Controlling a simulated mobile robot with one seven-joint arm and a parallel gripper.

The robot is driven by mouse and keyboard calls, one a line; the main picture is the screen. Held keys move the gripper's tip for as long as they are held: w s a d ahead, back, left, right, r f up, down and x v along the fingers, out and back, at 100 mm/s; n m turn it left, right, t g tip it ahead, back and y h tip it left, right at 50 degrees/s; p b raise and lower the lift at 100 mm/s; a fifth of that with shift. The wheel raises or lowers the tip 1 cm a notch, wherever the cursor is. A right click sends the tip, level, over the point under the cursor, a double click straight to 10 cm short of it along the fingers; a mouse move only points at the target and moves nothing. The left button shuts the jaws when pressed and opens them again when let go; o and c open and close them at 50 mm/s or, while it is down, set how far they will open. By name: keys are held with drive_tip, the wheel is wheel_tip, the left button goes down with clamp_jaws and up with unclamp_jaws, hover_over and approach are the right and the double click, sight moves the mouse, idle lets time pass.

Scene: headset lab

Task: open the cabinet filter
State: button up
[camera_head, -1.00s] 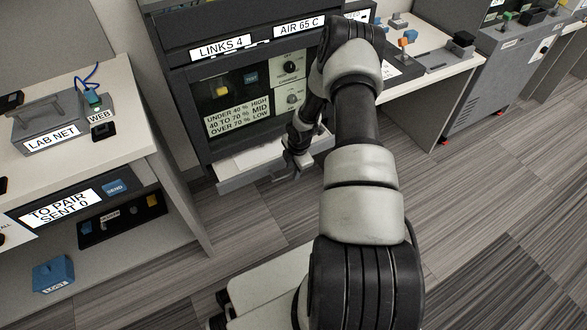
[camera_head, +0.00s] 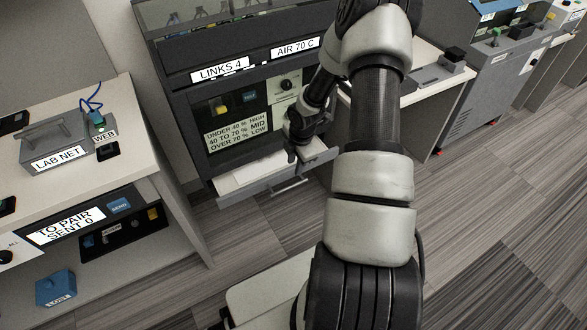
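The cabinet (camera_head: 180,100) stands at upper centre in the head view. Its low filter drawer (camera_head: 226,202) sticks out from the base, showing a white inside. The drawer's bar handle (camera_head: 290,187) is on the front face and looks free of my gripper. My gripper (camera_head: 292,156) is small and dark, pointing down by the right part of the drawer, above and behind the handle. Whether it touches the drawer, and whether its fingers are open or shut, I cannot tell. My arm hides part of the cabinet's right side.
The cabinet's displays read LINKS 4 (camera_head: 219,70) and AIR 70 C (camera_head: 295,47). A humidity sign (camera_head: 236,135) is below them. A desk with a LAB NET box (camera_head: 55,145) stands left. Another bench (camera_head: 440,90) is right. Floor in front of the drawer is clear.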

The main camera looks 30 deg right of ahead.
drive_tip(key=shift+s+r, duration=0.25)
drive_tip(key=shift+r, duration=1)
